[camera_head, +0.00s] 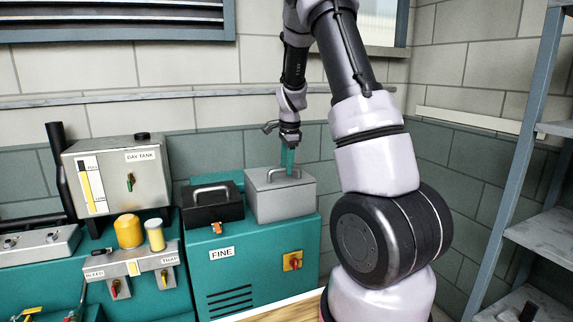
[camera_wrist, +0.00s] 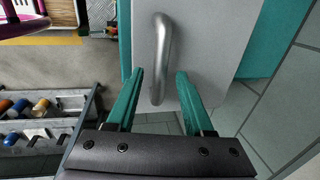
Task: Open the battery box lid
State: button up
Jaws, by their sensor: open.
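A light grey metal box (camera_head: 283,203) with a handled lid (camera_head: 280,182) stands on the teal cabinet in the head view; the lid looks closed. A dark box (camera_head: 212,207) with its own handle sits just left of it. No label shows which is the battery box. My gripper (camera_head: 289,160) is above the grey box, its teal fingers pointing down at the handle (camera_head: 284,172). In the wrist view the open fingers (camera_wrist: 160,74) lie on either side of the near part of the silver handle (camera_wrist: 161,35), apart from it. The grey lid (camera_wrist: 212,45) fills the area behind.
The teal cabinet (camera_head: 262,252) carries a FINE label and a red-yellow switch (camera_head: 292,261). A day tank (camera_head: 120,178), yellow canisters (camera_head: 130,231) and valves crowd the left. A wall rail (camera_head: 190,97) runs behind. A metal shelf (camera_head: 540,235) stands at right.

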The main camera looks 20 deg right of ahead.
grip_shut()
dwell(1.4)
